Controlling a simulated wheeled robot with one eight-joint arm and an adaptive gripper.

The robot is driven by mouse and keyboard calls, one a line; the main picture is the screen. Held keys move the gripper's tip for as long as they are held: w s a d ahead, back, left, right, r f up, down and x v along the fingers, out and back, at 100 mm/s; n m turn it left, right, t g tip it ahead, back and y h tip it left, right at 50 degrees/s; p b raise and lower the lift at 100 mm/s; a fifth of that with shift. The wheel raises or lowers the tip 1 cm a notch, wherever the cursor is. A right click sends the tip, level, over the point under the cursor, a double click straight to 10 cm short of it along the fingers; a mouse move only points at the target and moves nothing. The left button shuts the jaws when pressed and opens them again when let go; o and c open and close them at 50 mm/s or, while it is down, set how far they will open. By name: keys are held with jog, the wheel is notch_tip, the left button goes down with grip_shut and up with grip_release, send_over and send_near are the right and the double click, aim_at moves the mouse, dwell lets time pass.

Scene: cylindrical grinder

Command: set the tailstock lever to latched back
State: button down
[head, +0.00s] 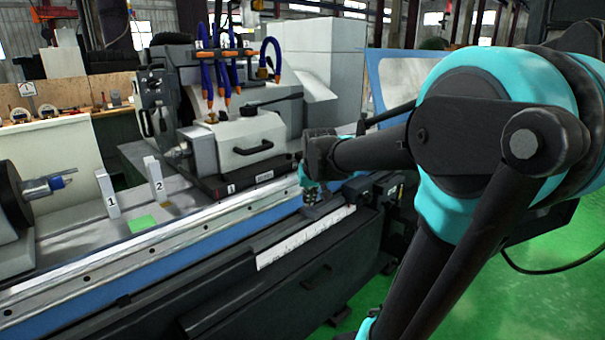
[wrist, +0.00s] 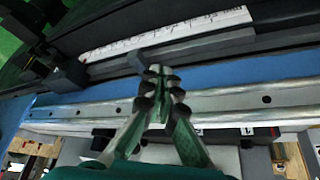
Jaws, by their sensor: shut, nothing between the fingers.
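My gripper (wrist: 160,80) is shut and empty; its fingertips touch each other. In the wrist view the tips are over the blue bed edge, close to a grey bar (wrist: 190,46) that ends in a small block; I cannot tell whether they touch it or whether it is the tailstock lever. In the head view my gripper (head: 308,180) is small and partly hidden by my wrist, at the front rail of the grinder. A dark rod (head: 388,114) shows above my forearm; I cannot tell if it is the lever. My arm hides most of the tailstock end.
A white scale strip (head: 300,238) runs along the machine front, below the steel rail (head: 170,243). The grinding head (head: 235,140) with blue hoses stands behind. Two numbered blocks (head: 107,193) (head: 155,181) stand on the bed at left.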

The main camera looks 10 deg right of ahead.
jog(key=s+d+f+g, duration=0.1)
jog(key=s+f, duration=1.5)
jog(key=s, duration=0.4)
jog(key=shift+s+d+f, duration=0.2)
jog(key=shift+d+f, duration=0.15)
jog(key=shift+f, duration=0.05)
